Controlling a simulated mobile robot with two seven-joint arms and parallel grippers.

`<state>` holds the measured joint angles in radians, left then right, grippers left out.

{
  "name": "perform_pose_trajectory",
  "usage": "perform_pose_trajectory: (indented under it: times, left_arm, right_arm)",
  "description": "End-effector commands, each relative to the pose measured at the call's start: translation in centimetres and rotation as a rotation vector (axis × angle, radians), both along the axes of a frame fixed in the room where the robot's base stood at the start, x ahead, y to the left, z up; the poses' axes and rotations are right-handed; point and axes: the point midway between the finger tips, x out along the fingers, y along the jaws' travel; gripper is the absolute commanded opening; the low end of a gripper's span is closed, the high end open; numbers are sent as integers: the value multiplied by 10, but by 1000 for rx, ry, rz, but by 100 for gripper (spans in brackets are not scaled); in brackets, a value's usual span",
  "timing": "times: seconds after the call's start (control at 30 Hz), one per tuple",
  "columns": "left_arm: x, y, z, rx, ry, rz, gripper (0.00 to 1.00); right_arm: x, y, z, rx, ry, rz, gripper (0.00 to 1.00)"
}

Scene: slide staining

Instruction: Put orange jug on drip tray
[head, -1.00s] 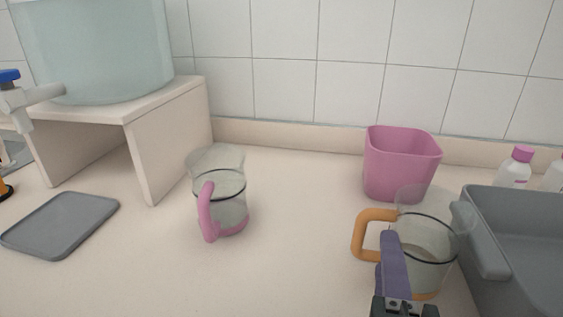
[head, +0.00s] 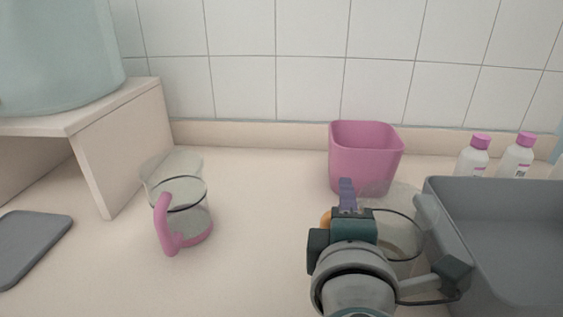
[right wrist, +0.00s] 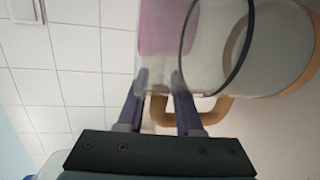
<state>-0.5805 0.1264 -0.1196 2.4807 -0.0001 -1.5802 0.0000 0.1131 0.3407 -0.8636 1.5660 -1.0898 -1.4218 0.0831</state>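The orange jug (head: 402,240) is clear glass with a dark ring and an orange handle, upright at the right of the counter in the head view. My right arm hides much of it. My right gripper (head: 347,190) is over its handle side. In the right wrist view, the fingers (right wrist: 159,85) are apart, with part of the orange handle (right wrist: 160,108) showing between them; I see a gap beside it. The drip tray (head: 32,243) is a flat grey plate at the far left, bare and partly cut off. My left gripper is not in view.
A pink-handled jug (head: 194,222) stands left of centre. A pink bin (head: 365,160) is behind the orange jug. A grey basin (head: 490,188) is close on the right, with white bottles behind. A stand (head: 120,140) carries a large tank. The counter's middle is clear.

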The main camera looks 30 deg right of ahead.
Motion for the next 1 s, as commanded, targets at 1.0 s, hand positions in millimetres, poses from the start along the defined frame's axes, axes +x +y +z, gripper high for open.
perform_pose_trajectory:
  times: [1.0]
  left_arm:
    - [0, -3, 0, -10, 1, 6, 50]
  right_arm:
    - [0, 1, 0, 0, 0, 1, 0]
